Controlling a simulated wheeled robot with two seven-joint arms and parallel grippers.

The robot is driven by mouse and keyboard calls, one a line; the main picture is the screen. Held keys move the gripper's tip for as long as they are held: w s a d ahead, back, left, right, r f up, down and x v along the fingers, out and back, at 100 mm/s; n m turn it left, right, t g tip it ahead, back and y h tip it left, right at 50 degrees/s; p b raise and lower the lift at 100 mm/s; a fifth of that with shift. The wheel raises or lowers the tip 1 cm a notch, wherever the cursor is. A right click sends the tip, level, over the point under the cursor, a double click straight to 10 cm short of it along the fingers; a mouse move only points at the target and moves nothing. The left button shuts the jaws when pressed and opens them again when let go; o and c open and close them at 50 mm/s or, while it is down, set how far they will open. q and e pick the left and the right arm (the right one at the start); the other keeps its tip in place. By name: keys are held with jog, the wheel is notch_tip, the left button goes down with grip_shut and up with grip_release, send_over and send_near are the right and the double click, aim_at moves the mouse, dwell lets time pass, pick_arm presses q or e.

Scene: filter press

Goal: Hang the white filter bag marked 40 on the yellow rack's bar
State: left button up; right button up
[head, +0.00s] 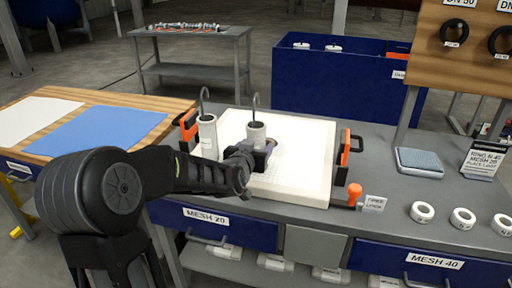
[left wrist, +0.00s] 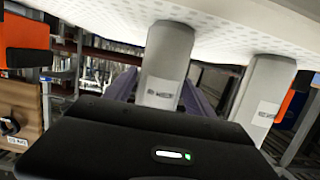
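Two white cylindrical filter bags with dark hooks on top stand on the white perforated plate (head: 300,135). The left bag (head: 208,137) is taller in the picture; the right bag (head: 256,133) is by my left gripper (head: 262,152). In the left wrist view one bag (left wrist: 166,60) stands between my two bluish fingers, with slim gaps at its sides; the other bag (left wrist: 265,95) is to the right. The gripper looks open. The printing on both bags is too small to read. My right gripper is not in view. I cannot make out the yellow rack's bar.
Orange-handled dark clamps (head: 346,147) flank the plate. A blue sheet (head: 105,130) lies on the wooden table at left. A blue bin (head: 340,85) is behind. White rings (head: 422,212) and a grey pad (head: 419,161) are on the bench at right. Drawers read MESH 20 (head: 206,217) and MESH 40 (head: 436,262).

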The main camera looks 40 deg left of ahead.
aim_at(253, 135)
pick_arm(q)
jog(key=c, duration=0.9)
jog(key=shift+r+p, duration=1.8)
jog(key=shift+r, duration=0.75)
jog(key=shift+f, duration=0.1)
